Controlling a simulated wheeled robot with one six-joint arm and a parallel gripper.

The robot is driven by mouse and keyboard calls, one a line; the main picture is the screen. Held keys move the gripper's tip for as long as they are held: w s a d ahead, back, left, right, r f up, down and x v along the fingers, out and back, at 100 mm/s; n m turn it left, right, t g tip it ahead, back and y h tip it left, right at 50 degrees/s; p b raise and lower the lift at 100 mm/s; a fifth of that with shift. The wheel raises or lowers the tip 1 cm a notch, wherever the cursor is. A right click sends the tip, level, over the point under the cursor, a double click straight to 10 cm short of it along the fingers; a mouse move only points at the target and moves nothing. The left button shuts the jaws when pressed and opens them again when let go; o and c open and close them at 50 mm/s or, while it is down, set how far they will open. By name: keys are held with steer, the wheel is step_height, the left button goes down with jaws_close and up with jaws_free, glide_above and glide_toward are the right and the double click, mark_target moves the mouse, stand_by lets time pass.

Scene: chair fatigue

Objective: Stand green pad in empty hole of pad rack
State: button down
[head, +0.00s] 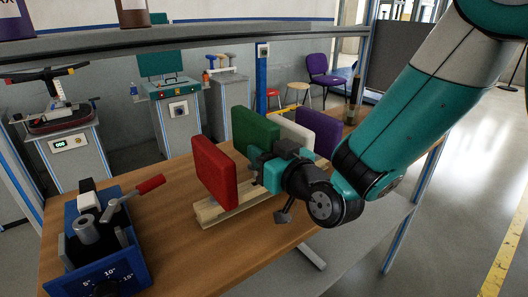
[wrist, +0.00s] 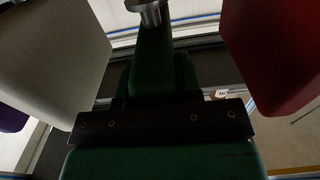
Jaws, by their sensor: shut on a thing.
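The pad rack (head: 241,205) is a pale wooden base on the brown table. A red pad (head: 213,172) stands at its near left end; a white pad (head: 298,132) and a purple pad (head: 320,137) are farther right. The green pad (head: 254,128) is upright between the red and white pads. My gripper (head: 262,160) is shut on the green pad. In the wrist view the green pad (wrist: 157,70) is in the middle, with the white pad (wrist: 50,60) left and the red pad (wrist: 275,50) right, both apart from it. The green pad's lower edge and its hole are hidden.
A blue test fixture (head: 110,255) with a red-handled lever (head: 150,185) sits at the table's left. A grey shelf beam (head: 180,40) crosses above the back. The table's middle front (head: 185,235) is clear.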

steer(key=shift+f+b, duration=1.35)
steer(key=shift+b, duration=0.1)
steer(key=shift+r, duration=0.15)
steer(key=shift+r+p, duration=1.05)
steer(key=shift+p, duration=0.1)
steer(key=shift+f+b, duration=1.15)
steer(key=shift+b, duration=0.3)
stand_by(0.9)
steer(key=c, duration=0.8)
jaws_free()
steer(key=shift+o, duration=0.4)
steer(key=shift+s+f, duration=0.1)
